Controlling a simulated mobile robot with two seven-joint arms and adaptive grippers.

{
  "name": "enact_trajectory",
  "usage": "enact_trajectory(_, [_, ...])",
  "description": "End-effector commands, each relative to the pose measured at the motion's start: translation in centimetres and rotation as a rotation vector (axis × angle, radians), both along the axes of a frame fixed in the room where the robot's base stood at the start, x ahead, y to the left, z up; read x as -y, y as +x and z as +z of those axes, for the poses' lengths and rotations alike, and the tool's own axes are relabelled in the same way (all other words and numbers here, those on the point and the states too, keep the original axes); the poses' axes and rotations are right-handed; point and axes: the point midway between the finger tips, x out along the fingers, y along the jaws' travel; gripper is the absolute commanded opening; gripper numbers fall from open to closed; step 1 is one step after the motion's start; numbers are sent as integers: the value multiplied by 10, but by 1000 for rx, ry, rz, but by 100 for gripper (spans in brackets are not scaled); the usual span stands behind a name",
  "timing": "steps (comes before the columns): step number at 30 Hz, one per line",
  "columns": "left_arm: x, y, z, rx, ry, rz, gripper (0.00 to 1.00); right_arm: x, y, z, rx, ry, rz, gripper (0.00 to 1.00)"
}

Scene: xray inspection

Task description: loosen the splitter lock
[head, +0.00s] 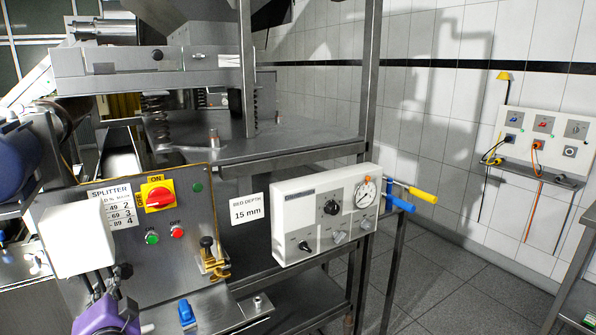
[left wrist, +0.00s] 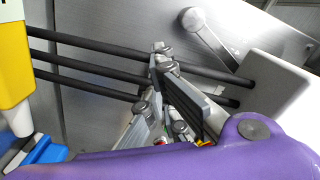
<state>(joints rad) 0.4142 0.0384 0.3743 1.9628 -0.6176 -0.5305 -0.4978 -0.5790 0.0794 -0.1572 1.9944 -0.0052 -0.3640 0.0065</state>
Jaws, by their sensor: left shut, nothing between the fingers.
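The splitter panel (head: 195,235) is a steel plate with a "SPLITTER" scale label (head: 112,207) at its upper left. A brass fitting with a dark knob (head: 209,246) is at its lower right. A blue handle (head: 186,312) is below the panel. Which part is the lock, I cannot tell. My left gripper (head: 104,281), with a purple body, is at the lower left below a white block (head: 75,238). In the left wrist view its grey fingers (left wrist: 165,85) are shut and empty near black rods (left wrist: 100,50) and a metal lever (left wrist: 205,32).
A red and yellow rotary switch (head: 156,195) and green and red buttons are on the panel. A white control box (head: 325,212) with dials projects at the right. Blue and yellow handles (head: 410,192) stick out past it. The tiled floor at right is clear.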

Motion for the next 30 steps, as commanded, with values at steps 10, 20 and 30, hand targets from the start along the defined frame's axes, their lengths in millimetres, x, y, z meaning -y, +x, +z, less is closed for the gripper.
enact_trajectory(10, [4,4,-5,-1,-4,-7,0,-1,5,3,10,1,1,0])
enact_trajectory(20, [8,6,-15,-3,-5,-7,0,-1,3,0,3,1,0,0])
enact_trajectory(30, [14,9,-24,-3,-7,-9,0,0,1,0,0,1,-1,0])
